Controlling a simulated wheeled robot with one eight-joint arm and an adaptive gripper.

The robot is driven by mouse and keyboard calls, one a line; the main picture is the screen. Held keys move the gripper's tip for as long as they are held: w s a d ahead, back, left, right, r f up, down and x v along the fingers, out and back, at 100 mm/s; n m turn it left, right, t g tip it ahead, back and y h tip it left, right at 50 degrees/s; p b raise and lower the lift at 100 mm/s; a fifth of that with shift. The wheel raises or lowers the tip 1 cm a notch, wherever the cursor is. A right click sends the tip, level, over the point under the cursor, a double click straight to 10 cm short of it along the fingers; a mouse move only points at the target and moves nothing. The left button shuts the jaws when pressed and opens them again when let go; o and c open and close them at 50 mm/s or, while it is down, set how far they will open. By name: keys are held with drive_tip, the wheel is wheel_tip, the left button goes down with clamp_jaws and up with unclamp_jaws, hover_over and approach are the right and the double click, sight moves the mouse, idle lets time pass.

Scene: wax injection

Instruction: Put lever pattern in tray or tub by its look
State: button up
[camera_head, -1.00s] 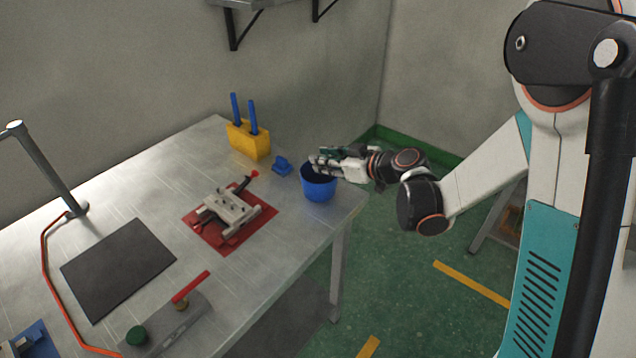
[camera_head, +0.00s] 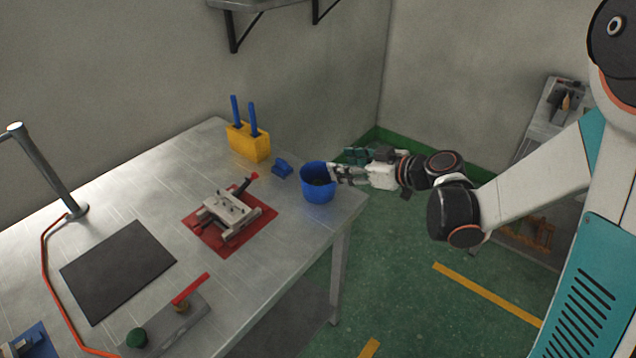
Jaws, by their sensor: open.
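The blue tub (camera_head: 318,193) stands upright near the right corner of the metal table. Something greyish shows inside it, too small and dark to identify. My gripper (camera_head: 343,166) is open at the tub's right rim, with its fingers pointing left. I see nothing between the fingers. A blue tray-like piece (camera_head: 34,342) is cut off at the lower left corner. I cannot make out the lever pattern for certain.
A grey metal die (camera_head: 230,209) lies on a red mat (camera_head: 262,221). A small blue block (camera_head: 282,167) sits left of the tub, near a yellow holder (camera_head: 247,144) with blue-handled tools. A dark mat (camera_head: 118,269) and a lever-and-button panel (camera_head: 165,327) lie leftward.

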drive_tip(key=v, duration=0.4)
drive_tip(key=shift+s+d+r, duration=0.15)
drive_tip(key=shift+s+d, duration=0.1)
drive_tip(key=shift+d, duration=0.05)
drive_tip(key=s+d+r+m+h, duration=0.1)
drive_tip(key=s+d+m+h, duration=0.2)
drive_tip(key=s, duration=0.4)
drive_tip(key=s+d+r+m+g+h, duration=0.1)
drive_tip(key=s+d+m+h, duration=0.3)
drive_tip(key=s, duration=0.4)
drive_tip(key=s+d+r+m+h, duration=0.2)
drive_tip(key=s+d+m+h, duration=0.1)
drive_tip(key=s, duration=0.5)
drive_tip(key=shift+d+r+m+h, duration=0.15)
drive_tip(key=shift+r+m+h, duration=0.15)
drive_tip(key=shift+m, duration=0.1)
drive_tip(key=shift+s, duration=0.15)
